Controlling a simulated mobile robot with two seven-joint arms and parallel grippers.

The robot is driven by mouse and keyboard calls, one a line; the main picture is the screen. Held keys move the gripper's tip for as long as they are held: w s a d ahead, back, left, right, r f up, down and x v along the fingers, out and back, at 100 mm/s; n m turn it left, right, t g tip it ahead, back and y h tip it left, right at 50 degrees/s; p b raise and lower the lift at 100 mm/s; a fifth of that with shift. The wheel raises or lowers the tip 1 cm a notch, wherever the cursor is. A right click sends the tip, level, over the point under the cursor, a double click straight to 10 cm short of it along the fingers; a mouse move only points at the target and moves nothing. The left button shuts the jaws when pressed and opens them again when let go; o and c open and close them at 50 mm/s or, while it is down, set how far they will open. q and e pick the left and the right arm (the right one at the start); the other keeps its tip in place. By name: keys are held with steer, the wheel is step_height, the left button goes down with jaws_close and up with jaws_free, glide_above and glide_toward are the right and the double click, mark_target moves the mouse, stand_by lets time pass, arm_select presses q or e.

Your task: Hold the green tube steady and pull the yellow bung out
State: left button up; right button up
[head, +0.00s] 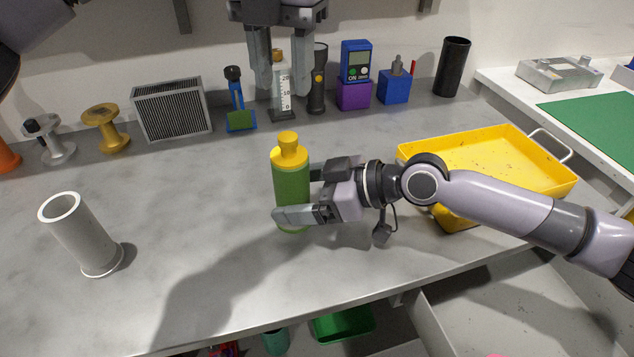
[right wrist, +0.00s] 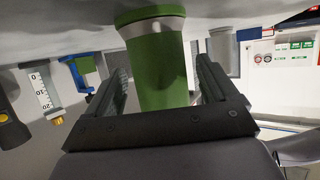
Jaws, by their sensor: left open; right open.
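The green tube (head: 291,183) stands upright on the grey table, with the yellow bung (head: 289,146) seated in its top. My right gripper (head: 291,194) is open, and its fingers lie on either side of the tube at mid height. In the right wrist view the green tube (right wrist: 162,65) shows between the two open fingers (right wrist: 165,82), with a gap at each side. The bung is out of sight in the right wrist view. My left gripper (head: 275,92) is open and empty, pointing down, above and behind the tube.
A white cylinder (head: 80,235) stands at the left. A yellow tray (head: 555,182) lies at the right, partly behind my right arm. A heater-like grey box (head: 172,109), a syringe-like bottle (head: 282,98), a torch (head: 317,85) and a blue meter (head: 356,60) line the back. The front middle is clear.

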mark_target(286, 135)
steer(key=shift+w+a+f, duration=0.15)
steer(key=shift+a+f, duration=0.05)
steer(key=shift+a, duration=0.2)
steer(key=shift+c, duration=0.3)
steer(key=c, duration=1)
arm_select(q)
steer(key=o, duration=0.8)
arm_select(e)
steer(key=shift+c, duration=0.4)
arm_select(q)
step_height(286, 135, down, 10)
steer(key=m+h, duration=0.1)
steer(key=m, duration=0.8)
steer(key=shift+f+m+h, duration=0.2)
steer(key=shift+m+h, duration=0.1)
steer(key=shift+h, duration=0.1)
